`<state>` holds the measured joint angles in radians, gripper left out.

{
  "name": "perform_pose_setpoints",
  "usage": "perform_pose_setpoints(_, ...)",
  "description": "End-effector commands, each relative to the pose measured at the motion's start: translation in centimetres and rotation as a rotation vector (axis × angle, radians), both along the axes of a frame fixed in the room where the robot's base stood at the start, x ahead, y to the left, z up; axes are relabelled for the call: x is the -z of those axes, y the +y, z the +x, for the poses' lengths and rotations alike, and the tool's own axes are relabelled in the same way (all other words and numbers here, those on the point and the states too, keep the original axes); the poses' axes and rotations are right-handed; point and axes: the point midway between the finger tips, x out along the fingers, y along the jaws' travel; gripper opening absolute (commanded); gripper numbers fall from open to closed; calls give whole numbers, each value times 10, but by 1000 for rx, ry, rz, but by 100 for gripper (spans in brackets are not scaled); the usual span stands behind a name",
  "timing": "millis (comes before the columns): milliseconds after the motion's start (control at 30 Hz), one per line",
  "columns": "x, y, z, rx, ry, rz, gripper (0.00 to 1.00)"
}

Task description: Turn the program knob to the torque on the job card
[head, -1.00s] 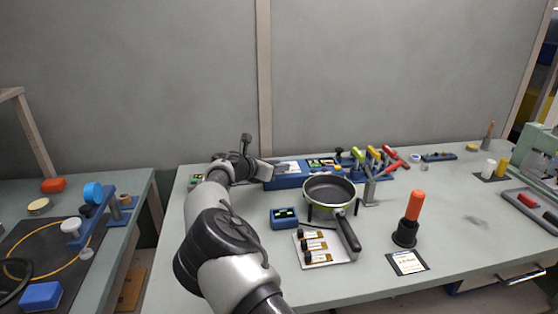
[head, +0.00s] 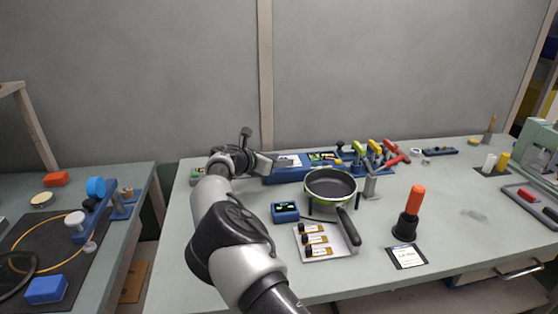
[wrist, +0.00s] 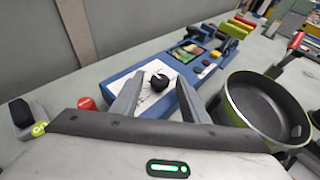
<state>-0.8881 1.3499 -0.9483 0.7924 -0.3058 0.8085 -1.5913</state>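The black program knob (wrist: 160,82) stands on a white dial face (wrist: 147,90) on the long blue unit (wrist: 212,72) in the wrist view. My gripper (wrist: 160,79) is open there, with one finger on each side of the knob and what look like gaps to both. In the head view my gripper (head: 278,161) is at the left end of the blue unit, and I cannot make out the knob. A white card in a dark frame (head: 407,257) lies at the front of the table; its print is too small to read surely.
A green-rimmed pan (head: 330,187) stands on supports close right of the blue unit. A small blue display box (head: 285,212), a tray of small parts (head: 325,243) and an orange-handled tool in a black holder (head: 413,205) are in front. Coloured levers (head: 372,150) stand behind the pan.

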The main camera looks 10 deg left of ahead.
Motion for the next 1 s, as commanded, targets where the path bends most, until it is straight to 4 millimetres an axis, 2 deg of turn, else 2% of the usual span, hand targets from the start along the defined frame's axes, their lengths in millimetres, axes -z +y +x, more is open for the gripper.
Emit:
perform_pose_setpoints(167,-4,4,-5,-1,-1,0,41)
perform_pose_setpoints(267,-11,12,-16,-2,0,1,41)
perform_pose_setpoints(700,-50,66,-96,-3,0,2,41)
perform_pose_setpoints(833,-59,79,-115,-3,0,2,41)
perform_pose_setpoints(1000,-66,88,-129,-1,0,0,41)
